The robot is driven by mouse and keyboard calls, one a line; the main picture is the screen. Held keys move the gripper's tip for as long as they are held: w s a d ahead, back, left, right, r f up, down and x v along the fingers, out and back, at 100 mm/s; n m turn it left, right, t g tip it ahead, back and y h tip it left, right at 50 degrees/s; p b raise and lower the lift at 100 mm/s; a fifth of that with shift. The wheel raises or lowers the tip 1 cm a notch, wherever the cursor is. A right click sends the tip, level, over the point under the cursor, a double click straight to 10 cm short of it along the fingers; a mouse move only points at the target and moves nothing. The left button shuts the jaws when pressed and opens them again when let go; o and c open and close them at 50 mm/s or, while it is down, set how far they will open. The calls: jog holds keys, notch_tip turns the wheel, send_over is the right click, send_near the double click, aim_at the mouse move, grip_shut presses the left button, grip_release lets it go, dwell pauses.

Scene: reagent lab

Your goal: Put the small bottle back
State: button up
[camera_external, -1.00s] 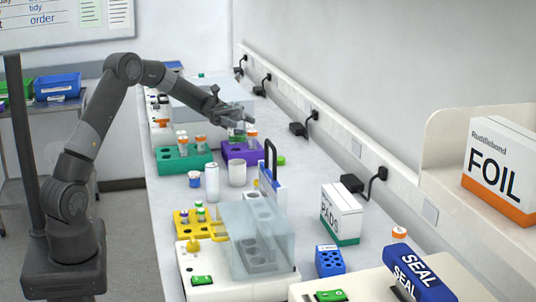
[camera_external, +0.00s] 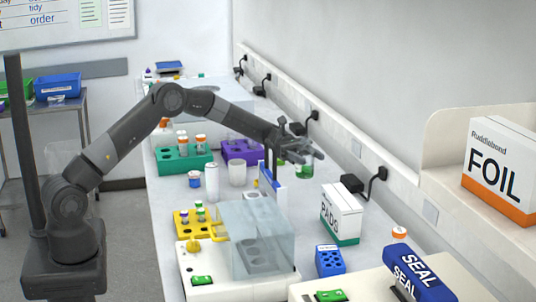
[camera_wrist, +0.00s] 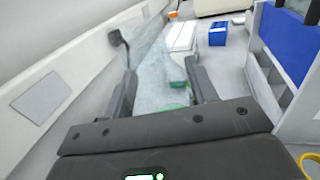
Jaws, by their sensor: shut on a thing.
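My gripper (camera_external: 308,155) is over the bench, right of the purple rack and behind the white PADS box. It is shut on a small clear bottle with green in it (camera_external: 304,172), which hangs just below the fingers. In the wrist view the see-through bottle (camera_wrist: 163,78) is between the two dark fingers, with green at its near end. The purple rack (camera_external: 232,158) stands further back on the bench, partly behind my arm. A green round thing (camera_external: 281,161) lies left of the bottle. The bottle appears clear of the bench, but the gap is hard to tell.
The PADS box (camera_external: 341,215) and a blue block with holes (camera_external: 329,262) stand nearer. An upright blue and white holder (camera_external: 272,188) is left of the gripper, close by. A clear cover (camera_external: 240,245) stands in front. Wall plugs and cables (camera_external: 352,184) are to the right.

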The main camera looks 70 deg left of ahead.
aim_at(309, 176)
jog(key=shift+f, duration=3.15)
jog(key=shift+f, duration=0.15)
jog(key=o, duration=1.1)
jog(key=shift+c, duration=0.2)
jog(key=shift+r, duration=0.2)
jog(key=a, duration=0.2)
jog(key=a+r, duration=0.1)
jog(key=shift+s, duration=0.4)
notch_tip(309, 176, up, 5)
jog(key=shift+r, duration=0.45)
